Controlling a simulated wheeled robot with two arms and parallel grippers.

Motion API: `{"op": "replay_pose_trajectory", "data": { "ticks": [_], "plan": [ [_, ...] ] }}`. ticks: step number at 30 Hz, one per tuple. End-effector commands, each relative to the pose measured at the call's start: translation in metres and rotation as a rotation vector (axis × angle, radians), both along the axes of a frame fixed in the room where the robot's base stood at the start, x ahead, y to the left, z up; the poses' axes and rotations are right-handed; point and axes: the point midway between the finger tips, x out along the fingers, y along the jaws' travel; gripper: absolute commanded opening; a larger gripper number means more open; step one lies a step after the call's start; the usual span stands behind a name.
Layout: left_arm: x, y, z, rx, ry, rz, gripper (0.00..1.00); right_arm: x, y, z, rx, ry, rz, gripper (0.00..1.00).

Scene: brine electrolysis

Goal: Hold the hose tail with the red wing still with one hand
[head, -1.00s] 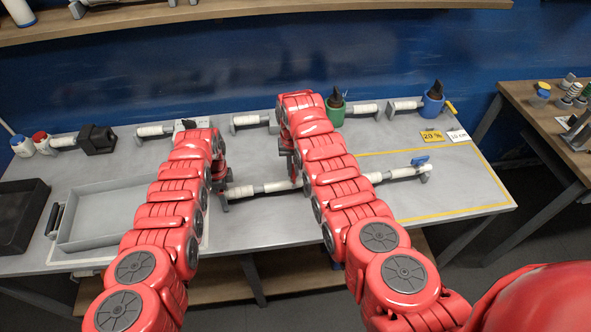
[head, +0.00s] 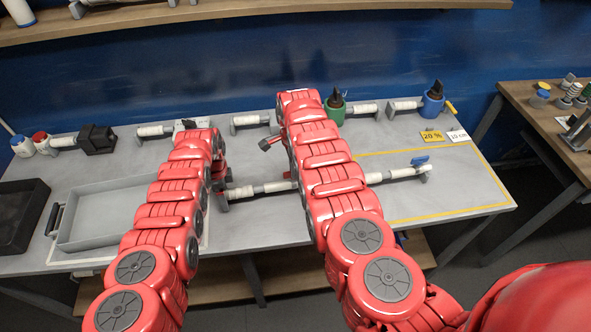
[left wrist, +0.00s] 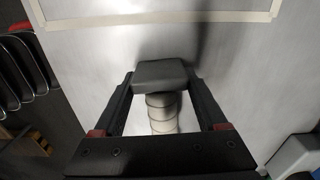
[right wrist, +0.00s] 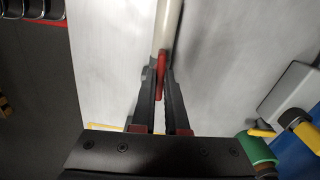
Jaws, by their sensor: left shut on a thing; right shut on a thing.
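A line of white hose pieces with grey fittings (head: 268,188) lies across the middle of the table. My left gripper (head: 222,182) is at its left end, and in the left wrist view it is shut on a grey block (left wrist: 160,75). A white ribbed hose piece (left wrist: 162,112) shows between its fingers. My right gripper (right wrist: 162,72) is shut on the thin red wing (right wrist: 162,60) beside a white hose tail (right wrist: 166,25). In the head view my right arm hides most of that grip and part of the hose line.
A grey tray (head: 100,215) and a black bin (head: 20,212) are at the left. A green holder (head: 335,112) and a blue holder (head: 432,104) stand at the back. A blue lever (head: 420,160) is at the hose line's right end.

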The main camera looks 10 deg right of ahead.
Motion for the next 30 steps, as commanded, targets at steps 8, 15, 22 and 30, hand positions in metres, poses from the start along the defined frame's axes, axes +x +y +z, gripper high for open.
{"op": "replay_pose_trajectory", "data": {
  "ticks": [8,15,22,30],
  "plan": [
    [0.0,-0.0002,0.0,0.0,0.0,0.0,0.0,0.0004,-0.0002,-0.0001,0.0,-0.001,-0.082,0.0],
    [0.0,-0.0002,0.0,0.0,0.0,0.0,0.0,0.0005,-0.0001,0.0,0.0,-0.001,-0.081,0.31],
    [0.0002,-0.0002,0.0001,0.0,0.0,0.0,0.0,0.0004,-0.0001,0.0001,0.0,-0.001,-0.079,0.47],
    [0.0001,-0.0002,0.0001,0.0,0.0,0.0,0.0,0.0013,0.0007,0.009,-0.001,-0.003,-0.078,0.47]
  ]
}}
